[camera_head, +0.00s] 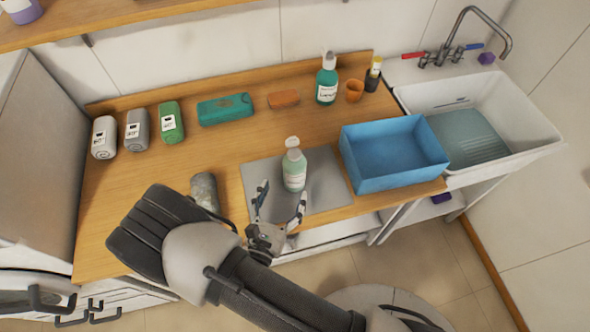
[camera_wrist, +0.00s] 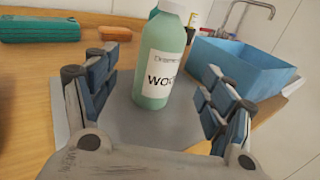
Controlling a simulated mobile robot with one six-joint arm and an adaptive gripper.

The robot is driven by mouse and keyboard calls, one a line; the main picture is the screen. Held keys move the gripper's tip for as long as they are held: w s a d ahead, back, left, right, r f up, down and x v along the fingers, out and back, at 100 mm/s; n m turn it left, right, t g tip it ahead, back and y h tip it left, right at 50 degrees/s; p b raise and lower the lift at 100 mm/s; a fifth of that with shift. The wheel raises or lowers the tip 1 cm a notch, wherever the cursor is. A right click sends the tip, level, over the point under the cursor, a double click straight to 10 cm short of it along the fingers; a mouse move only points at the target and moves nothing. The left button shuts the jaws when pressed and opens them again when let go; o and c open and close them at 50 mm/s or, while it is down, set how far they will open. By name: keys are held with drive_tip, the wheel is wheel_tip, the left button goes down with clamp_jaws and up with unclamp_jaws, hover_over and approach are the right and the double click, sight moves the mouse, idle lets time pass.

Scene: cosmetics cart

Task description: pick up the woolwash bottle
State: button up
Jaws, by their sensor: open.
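The woolwash bottle (camera_head: 294,170) is pale green with a white label and a white top, and stands upright on a grey mat (camera_head: 327,188). In the wrist view the bottle (camera_wrist: 161,62) stands ahead between my fingers, with its label partly readable as "wo" and its top cut off by the frame. My gripper (camera_head: 279,199) is open and empty at the front edge of the mat, just in front of the bottle. Its two fingers also show at the left and right in the wrist view (camera_wrist: 158,88), apart from the bottle.
A blue bin (camera_head: 375,180) stands close to the bottle's right. A grey cylinder (camera_head: 204,191) lies to the left of my gripper. A teal pouch (camera_head: 225,109), an orange brick-like block (camera_head: 283,99) and a dark green bottle (camera_head: 327,80) stand behind. A white sink (camera_head: 520,130) is at the right.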

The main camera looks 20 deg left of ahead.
sight(291, 177)
drive_tip(key=w, duration=0.4)
drive_tip(key=shift+w+d, duration=0.1)
drive_tip(key=shift+w, duration=0.15)
drive_tip(key=w, duration=0.5)
drive_tip(key=shift+w+d+f+b, duration=0.1)
drive_tip(key=shift+d+f+b, duration=0.05)
drive_tip(key=shift+f+b, duration=0.2)
drive_tip(key=shift+c, duration=0.5)
drive_tip(key=c, duration=1.1)
